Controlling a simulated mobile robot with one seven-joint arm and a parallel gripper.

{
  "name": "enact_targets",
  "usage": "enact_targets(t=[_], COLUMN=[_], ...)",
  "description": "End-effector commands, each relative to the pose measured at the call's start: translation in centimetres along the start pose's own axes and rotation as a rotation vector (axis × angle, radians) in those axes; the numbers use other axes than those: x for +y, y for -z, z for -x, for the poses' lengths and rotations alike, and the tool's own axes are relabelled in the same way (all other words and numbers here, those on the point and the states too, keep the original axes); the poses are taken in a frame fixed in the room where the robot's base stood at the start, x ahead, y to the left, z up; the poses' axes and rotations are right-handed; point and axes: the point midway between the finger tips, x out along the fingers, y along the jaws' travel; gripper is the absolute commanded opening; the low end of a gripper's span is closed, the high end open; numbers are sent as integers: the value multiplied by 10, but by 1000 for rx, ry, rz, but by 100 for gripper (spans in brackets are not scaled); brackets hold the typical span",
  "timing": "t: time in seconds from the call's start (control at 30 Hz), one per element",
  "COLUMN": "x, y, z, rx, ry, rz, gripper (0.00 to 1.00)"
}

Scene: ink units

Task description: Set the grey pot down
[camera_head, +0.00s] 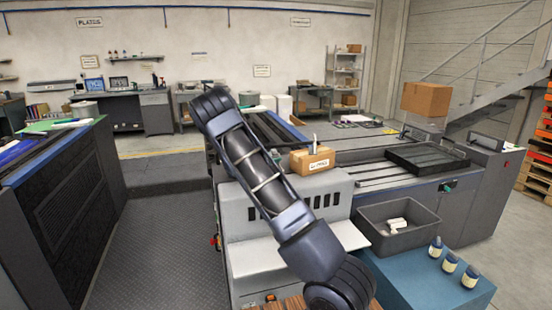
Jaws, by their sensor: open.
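Three small pots stand upright on the blue-topped block at the lower right: one at the back (435,248), one in the middle (449,263) and one at the front (470,277). They look dark blue with pale bands; none is clearly grey. A larger grey round thing (85,109) stands on the left, by the far end of the dark unit; I cannot tell whether it is the grey pot. My dark arm crosses the middle of the view. My gripper does not show, and my arm hides part of the machine behind it.
A grey bin (398,229) with a white item (398,223) inside stands behind the pots. A cardboard box (312,160) sits on the machine (285,205). A dark tray (427,158) lies further right. The dark floor (155,245) on the left is clear.

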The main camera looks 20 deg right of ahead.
Motion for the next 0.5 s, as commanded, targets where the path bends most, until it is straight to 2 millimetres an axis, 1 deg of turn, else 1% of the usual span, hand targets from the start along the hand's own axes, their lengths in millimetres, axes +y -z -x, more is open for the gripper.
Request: enact_targets(t=[0.03,0.1,0.3,0.5], x=[1,1,0,0], y=[0,0,0,0], z=[12,26,61,82], rx=[0,2,0,0], ry=[-3,-3,-2,-1], rz=[0,0,1,1], gripper=[70,70,70,70])
